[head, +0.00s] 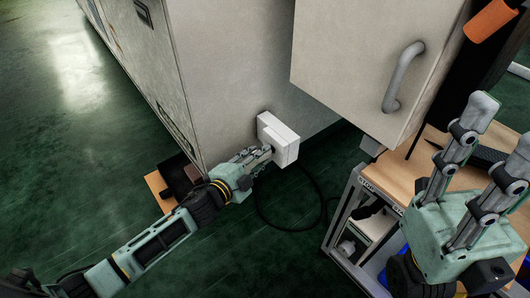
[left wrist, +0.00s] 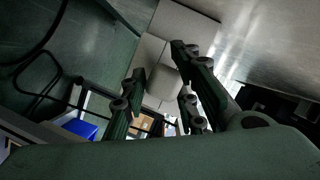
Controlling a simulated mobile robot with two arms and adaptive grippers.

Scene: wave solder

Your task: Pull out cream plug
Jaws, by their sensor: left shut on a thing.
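A white socket box (head: 284,140) is fixed to the side of the large beige cabinet, near its lower edge. My left gripper (head: 266,152) reaches it from the lower left, with its fingertips at the front of the box. In the left wrist view, a pale block, the cream plug (left wrist: 163,82), sits between the fingers (left wrist: 158,75) against the white box (left wrist: 180,24). The left gripper is shut on the plug. In the head view the fingers hide most of it, and its seating in the box cannot be told. My right gripper (head: 502,133) is open and empty at the right.
A black cable (head: 262,214) loops on the green floor below the box. A wood-topped cart (head: 424,150) stands at the right under my right gripper. A beige panel with a grey handle (head: 400,78) juts out above it.

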